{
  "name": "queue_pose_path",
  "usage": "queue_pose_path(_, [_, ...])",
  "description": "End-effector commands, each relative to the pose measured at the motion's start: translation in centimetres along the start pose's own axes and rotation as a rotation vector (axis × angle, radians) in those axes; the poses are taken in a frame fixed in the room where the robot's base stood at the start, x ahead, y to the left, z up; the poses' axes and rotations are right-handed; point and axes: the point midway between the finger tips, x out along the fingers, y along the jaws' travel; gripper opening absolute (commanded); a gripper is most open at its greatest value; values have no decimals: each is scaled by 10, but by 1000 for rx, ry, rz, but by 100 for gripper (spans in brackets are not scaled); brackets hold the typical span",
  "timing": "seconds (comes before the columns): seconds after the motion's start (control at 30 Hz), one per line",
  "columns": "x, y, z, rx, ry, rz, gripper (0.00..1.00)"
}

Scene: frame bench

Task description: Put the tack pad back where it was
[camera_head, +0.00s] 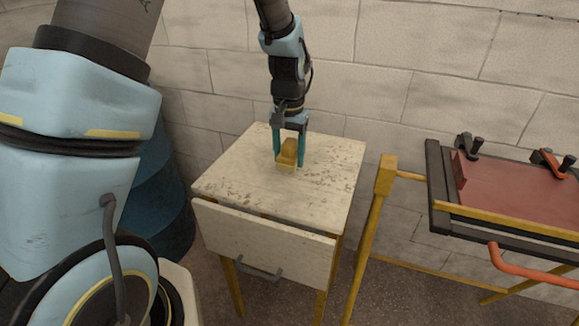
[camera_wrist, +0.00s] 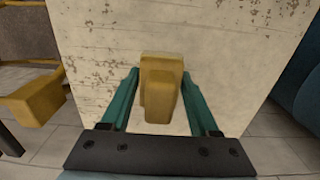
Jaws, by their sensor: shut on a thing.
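The tack pad looks like a yellow-tan block (camera_head: 287,156). It is between the fingers of my gripper (camera_head: 289,158), low over the top of a small worn cream table (camera_head: 225,180). In the wrist view the block (camera_wrist: 161,92) sits between the two teal fingers of my gripper (camera_wrist: 161,98), which is shut on it. I cannot tell whether the block's underside touches the table top. A drawer (camera_head: 260,246) with a dark handle is at the table's front; its upper edge stands out from the table.
A yellow frame bench (camera_head: 371,215) stands to the right with a red panel (camera_head: 520,190), dark clamps and an orange handle (camera_head: 525,262). A blue barrel (camera_head: 160,195) is left of the table. A block wall is close behind. The table top around the block is clear.

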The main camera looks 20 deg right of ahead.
Motion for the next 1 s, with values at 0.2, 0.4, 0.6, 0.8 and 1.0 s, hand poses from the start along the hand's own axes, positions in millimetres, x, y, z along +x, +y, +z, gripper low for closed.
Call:
queue_pose_path(0.2, [27,0,1,0,-4,0,10])
queue_pose_path(0.4, [44,0,0,1,0,0,10])
queue_pose_path(0.6, [44,0,0,0,1,0,10])
queue_pose_path(0.8, [46,0,0,0,1,0,69])
queue_pose_path(1.0, [46,0,0,0,0,0,92])
